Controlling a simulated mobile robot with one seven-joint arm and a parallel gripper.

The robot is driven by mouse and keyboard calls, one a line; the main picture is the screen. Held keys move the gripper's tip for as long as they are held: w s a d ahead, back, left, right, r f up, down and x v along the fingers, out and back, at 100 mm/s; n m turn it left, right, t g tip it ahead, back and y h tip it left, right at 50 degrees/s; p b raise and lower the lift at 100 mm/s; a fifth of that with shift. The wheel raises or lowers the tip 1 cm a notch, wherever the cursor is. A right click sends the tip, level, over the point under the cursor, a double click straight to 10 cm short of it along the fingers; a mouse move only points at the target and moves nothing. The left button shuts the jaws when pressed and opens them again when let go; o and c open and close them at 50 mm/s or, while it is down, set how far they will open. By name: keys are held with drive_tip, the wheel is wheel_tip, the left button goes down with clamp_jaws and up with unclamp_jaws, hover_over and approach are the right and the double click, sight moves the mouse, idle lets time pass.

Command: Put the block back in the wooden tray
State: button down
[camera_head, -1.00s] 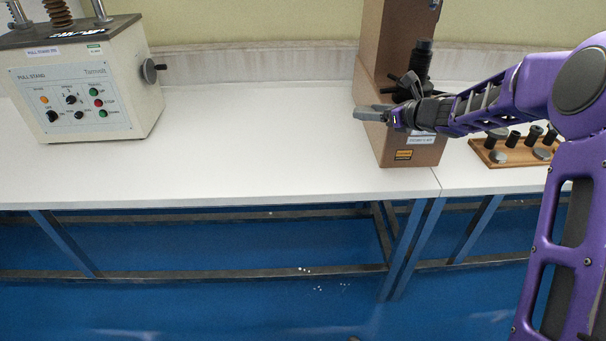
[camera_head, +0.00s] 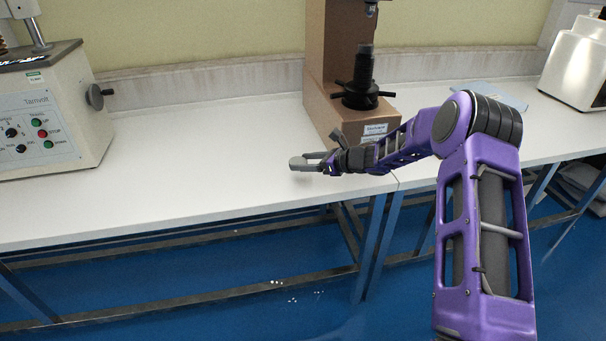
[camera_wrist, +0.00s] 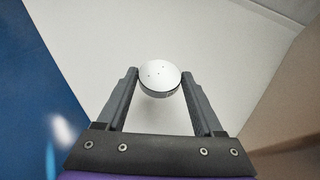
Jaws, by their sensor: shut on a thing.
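My gripper (camera_head: 308,163) reaches out over the white bench, in front of the brown hardness tester, and is shut on a round block. In the wrist view the block (camera_wrist: 159,77) is a short silvery disc with small dark dots on its top face. It sits between the two fingertips of my gripper (camera_wrist: 159,84), with white bench surface behind it. In the head view the block (camera_head: 297,161) shows only as a small grey shape at the fingertips. The wooden tray does not show in either current view; my arm covers part of the bench right of the tester.
The brown hardness tester (camera_head: 322,95) with its black handwheel stands close behind my gripper. A cream pull stand machine (camera_head: 55,120) is at left. A white machine (camera_head: 580,62) and a flat blue-grey thing (camera_head: 487,94) are at right. The bench (camera_head: 200,150) is clear between the machines.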

sight(305, 179)
drive_tip(key=shift+f, duration=1.85)
drive_tip(key=shift+f+b, duration=0.2)
drive_tip(key=shift+b, duration=0.1)
unclamp_jaws()
drive_tip(key=shift+r, duration=0.3)
drive_tip(key=v, duration=1.2)
drive_tip(key=shift+f+p, duration=0.15)
drive_tip(key=shift+p, duration=0.25)
